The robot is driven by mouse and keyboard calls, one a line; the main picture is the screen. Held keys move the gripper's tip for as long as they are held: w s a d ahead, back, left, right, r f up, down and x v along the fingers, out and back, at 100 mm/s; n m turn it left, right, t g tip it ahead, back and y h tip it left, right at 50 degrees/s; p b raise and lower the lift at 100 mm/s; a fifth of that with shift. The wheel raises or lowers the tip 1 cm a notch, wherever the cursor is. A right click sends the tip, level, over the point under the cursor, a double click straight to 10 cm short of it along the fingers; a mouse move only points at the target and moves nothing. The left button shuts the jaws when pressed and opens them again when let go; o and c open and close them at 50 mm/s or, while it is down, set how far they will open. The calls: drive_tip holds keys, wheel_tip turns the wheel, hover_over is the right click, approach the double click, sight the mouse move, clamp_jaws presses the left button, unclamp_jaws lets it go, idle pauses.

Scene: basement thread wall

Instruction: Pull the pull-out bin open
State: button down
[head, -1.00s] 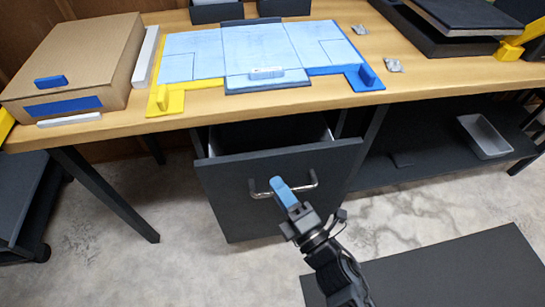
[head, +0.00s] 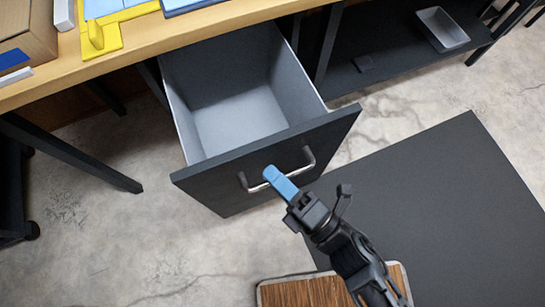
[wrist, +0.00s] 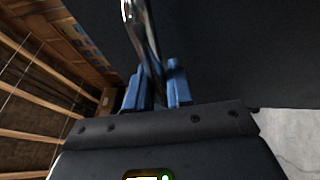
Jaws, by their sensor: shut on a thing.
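The pull-out bin (head: 185,105) under the workbench is well out, with its empty grey inside showing in the head view. Its dark front panel (head: 225,187) carries a metal bar handle (head: 258,187). My gripper (head: 272,174), with blue fingers, is shut on the handle near its middle. In the wrist view the handle (wrist: 142,40) runs between the blue fingers (wrist: 157,90). The exact contact between fingers and bar is partly hidden.
A lower shelf with a grey tray (head: 442,28) is at upper right. A dark mat (head: 430,190) covers the floor at right. A bench leg (head: 70,155) stands at left.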

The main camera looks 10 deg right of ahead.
drive_tip(key=shift+r, duration=0.15)
drive_tip(key=c, duration=1.1)
unclamp_jaws()
drive_tip(key=v, duration=0.7)
drive_tip(key=shift+s+d+b, duration=0.25)
drive_tip(key=shift+b, duration=0.05)
drive_tip(key=s+d+r+m+h+p, duration=0.2)
drive_tip(key=s+d+r+m+h, duration=0.2)
drive_tip(key=r+m, duration=0.3)
drive_tip(key=s+d+r+m+h+p, duration=0.3)
drive_tip(key=s+d+r+m+h, duration=0.1)
drive_tip(key=r+m, duration=0.4)
drive_tip(key=s+d+r+m+h+p, duration=0.2)
drive_tip(key=s+d+r+m+h, duration=0.2)
drive_tip(key=m, duration=0.7)
wheel_tip(320, 180, up, 4)
drive_tip(key=shift+s+d+f+m+g+h+p, duration=0.2)
drive_tip(key=shift+d+m+g+h+p, duration=0.15)
drive_tip(key=shift+d, duration=0.6)
